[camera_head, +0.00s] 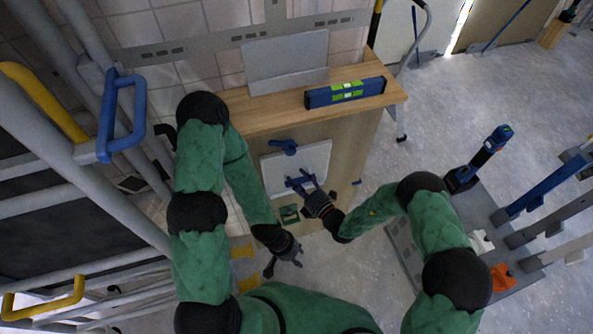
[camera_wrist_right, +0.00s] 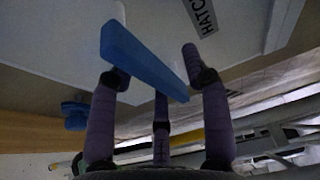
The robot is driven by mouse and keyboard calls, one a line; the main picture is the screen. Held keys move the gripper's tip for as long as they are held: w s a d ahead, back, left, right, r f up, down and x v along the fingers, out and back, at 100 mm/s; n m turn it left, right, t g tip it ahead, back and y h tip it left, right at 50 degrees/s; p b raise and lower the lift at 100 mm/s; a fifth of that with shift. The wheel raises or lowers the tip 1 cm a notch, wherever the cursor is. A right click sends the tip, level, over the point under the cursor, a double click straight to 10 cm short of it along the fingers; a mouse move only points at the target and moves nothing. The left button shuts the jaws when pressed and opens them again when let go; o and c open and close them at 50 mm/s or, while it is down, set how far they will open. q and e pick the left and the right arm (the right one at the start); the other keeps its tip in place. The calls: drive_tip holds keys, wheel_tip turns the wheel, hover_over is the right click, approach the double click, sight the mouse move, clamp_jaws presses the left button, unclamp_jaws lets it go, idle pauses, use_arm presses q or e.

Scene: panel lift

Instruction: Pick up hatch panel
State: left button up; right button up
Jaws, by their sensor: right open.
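The hatch panel (camera_head: 313,160) is a white plate against the front of a wooden cabinet. The right wrist view shows its white face with a "HATCH" label (camera_wrist_right: 202,14). A blue handle (camera_head: 285,146) is near its upper edge. A second blue handle (camera_wrist_right: 140,60) is at its lower part. My right gripper (camera_head: 304,186) is at this lower handle, fingers open on either side of the blue bar; contact cannot be told. My left gripper (camera_head: 284,264) hangs lower, left of the right one, fingers spread and empty, apart from the panel.
The wooden cabinet top (camera_head: 275,110) carries a blue spirit level (camera_head: 345,92) and a grey-white board (camera_head: 287,62). Rails with a blue handle (camera_head: 107,115) crowd the left. A blue-black power tool (camera_head: 480,160) stands on a grey platform at right. Floor between is clear.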

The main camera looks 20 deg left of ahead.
sight(291, 166)
drive_tip(key=shift+c, duration=0.3)
clamp_jaws()
drive_tip(key=shift+r, duration=0.1)
drive_tip(key=shift+r, duration=0.3)
wheel_tip(291, 166, up, 3)
drive_tip(key=shift+p, duration=0.95)
drive_tip(key=p+v, duration=0.3)
drive_tip(key=v, duration=1.5)
